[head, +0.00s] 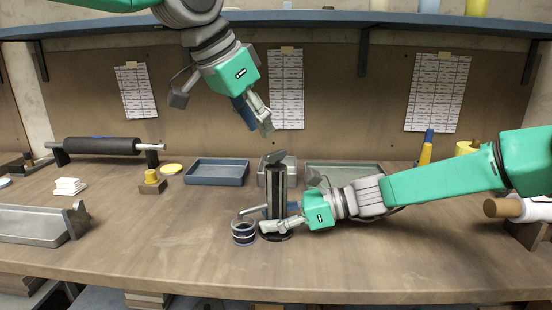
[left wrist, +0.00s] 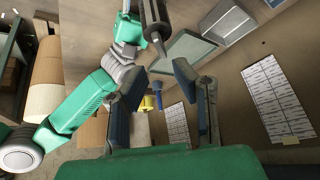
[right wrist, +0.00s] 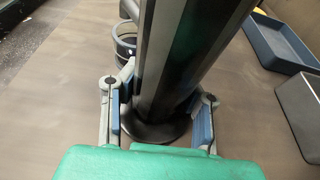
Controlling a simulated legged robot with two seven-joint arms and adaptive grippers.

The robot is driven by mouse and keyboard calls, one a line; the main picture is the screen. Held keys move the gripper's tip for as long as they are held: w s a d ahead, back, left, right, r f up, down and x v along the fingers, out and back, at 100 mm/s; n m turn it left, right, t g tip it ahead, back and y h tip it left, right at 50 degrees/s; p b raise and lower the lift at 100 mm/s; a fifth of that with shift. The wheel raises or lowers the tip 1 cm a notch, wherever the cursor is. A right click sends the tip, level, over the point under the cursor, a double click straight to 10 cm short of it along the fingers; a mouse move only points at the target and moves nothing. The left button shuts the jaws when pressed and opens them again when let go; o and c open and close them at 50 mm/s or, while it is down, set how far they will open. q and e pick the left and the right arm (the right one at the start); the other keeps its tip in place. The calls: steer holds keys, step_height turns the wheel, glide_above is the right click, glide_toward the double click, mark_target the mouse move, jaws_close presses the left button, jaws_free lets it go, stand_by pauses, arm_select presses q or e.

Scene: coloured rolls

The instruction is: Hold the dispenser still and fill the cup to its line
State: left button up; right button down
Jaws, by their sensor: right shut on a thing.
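The dispenser (head: 279,185) is a dark upright column with a lever on top and a round base, standing on the bench. My right gripper (head: 273,214) is shut around its lower part, with a finger on each side of the column (right wrist: 185,60) in the right wrist view. The cup (head: 244,232) is small, dark and banded with a pale ring, and stands just left of the dispenser; it partly shows in the right wrist view (right wrist: 124,44). Its fill level cannot be seen. My left gripper (head: 262,118) is open and empty above the dispenser, apart from its lever (left wrist: 158,38).
A blue tray (head: 216,172), a metal box (head: 290,165) and a green-grey tray (head: 343,174) stand behind the dispenser. A metal tray (head: 35,226) lies at the left. A shelf (head: 300,18) runs above. The bench front is clear.

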mark_target(273, 153)
arm_select(q)
steer(key=shift+n, duration=0.4)
steer(key=shift+x, duration=3.5)
steer(key=shift+a, duration=0.1)
jaws_close()
